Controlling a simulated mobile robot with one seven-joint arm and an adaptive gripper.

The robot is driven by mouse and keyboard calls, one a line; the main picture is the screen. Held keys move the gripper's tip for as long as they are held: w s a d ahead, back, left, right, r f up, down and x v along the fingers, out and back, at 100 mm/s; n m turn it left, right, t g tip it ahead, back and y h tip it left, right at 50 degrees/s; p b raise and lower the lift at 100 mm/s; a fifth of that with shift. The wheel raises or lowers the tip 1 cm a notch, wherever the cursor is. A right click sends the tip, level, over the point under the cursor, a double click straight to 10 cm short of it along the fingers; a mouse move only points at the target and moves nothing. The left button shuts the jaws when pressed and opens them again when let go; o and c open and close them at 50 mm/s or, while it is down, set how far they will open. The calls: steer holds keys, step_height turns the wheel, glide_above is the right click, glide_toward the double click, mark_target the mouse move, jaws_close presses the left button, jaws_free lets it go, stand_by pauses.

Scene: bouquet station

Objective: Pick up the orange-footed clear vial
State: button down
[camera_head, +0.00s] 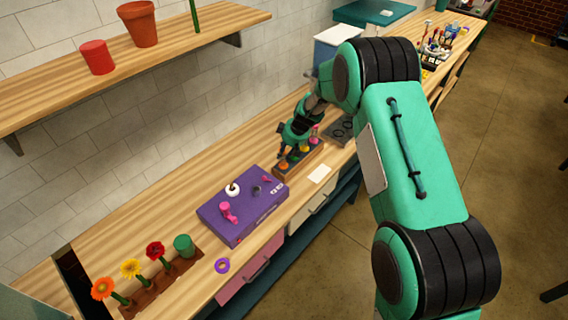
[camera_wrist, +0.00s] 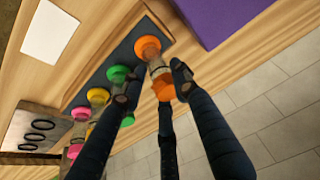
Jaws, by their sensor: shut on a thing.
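The orange-footed clear vial shows in the wrist view as a clear body (camera_wrist: 154,66) between two orange ends. My gripper (camera_wrist: 157,80) is shut on it, with dark fingers on both sides. One orange end lies over the end of the dark rack strip (camera_wrist: 132,45); I cannot tell whether it touches the rack. In the head view my gripper (camera_head: 291,143) is over the rack (camera_head: 303,163), and an orange part of the vial (camera_head: 283,165) shows below the fingers. The fingers hide part of the vial.
Green (camera_wrist: 118,73), yellow (camera_wrist: 97,96) and pink (camera_wrist: 81,113) vials stand in a row close by. A purple case (camera_head: 243,203) with small items lies nearer on the bench. A white card (camera_head: 319,174) lies beside the rack. A flower rack (camera_head: 165,283) stands front left.

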steer(key=shift+r, duration=0.15)
steer(key=shift+r, duration=0.25)
step_height(320, 180, up, 3)
steer(key=shift+w+f+b, duration=0.1)
steer(key=shift+b, duration=0.25)
steer(key=s+d+r+b, duration=0.1)
steer(key=s+d+b, duration=0.1)
steer(key=s, duration=1.4)
steer(key=shift+d+r+b, duration=0.2)
steer(key=shift+d+b, duration=0.1)
